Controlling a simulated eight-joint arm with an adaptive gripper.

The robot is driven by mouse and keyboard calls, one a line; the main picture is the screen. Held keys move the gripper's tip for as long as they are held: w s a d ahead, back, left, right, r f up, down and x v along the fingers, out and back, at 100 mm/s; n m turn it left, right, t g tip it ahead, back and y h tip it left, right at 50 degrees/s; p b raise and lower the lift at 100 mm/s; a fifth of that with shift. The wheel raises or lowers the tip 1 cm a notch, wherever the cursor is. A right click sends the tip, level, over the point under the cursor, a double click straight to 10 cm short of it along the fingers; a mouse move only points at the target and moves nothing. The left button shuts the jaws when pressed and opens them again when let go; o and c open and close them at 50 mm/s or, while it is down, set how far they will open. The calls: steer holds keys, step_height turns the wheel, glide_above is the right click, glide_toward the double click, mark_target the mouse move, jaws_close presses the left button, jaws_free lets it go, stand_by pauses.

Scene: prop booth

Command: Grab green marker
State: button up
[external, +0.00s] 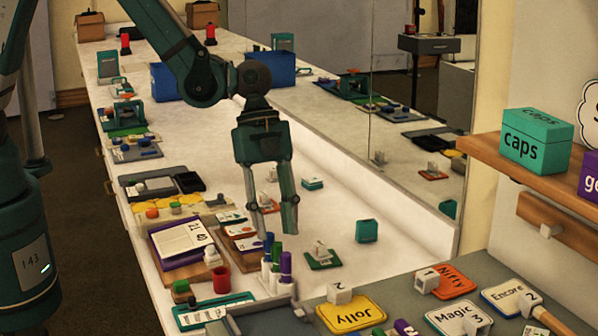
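The green marker (277,254) stands upright in a tight group near the front of the white counter, its green cap up. A blue-capped marker (267,247) stands to its left and a purple-capped marker (286,265) to its right; both touch or nearly touch it in the picture. The lower part of the green marker is partly hidden by its neighbours. My gripper (272,222) points down over the counter, above and behind the markers in the picture. Its two fingers are apart and nothing shows held between them.
A red cup (221,280) and a white bottle (212,257) stand left of the markers. A green card with a small white block (322,254) lies to the right, with a teal box (367,231) beyond. A mirror (415,110) runs along the right side.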

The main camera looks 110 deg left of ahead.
mark_target(277, 243)
steer(key=shift+d+f, duration=0.1)
steer(key=shift+f, duration=0.15)
steer(key=shift+x, duration=2.45)
steer(key=shift+c, duration=0.5)
steer(key=c, duration=0.8)
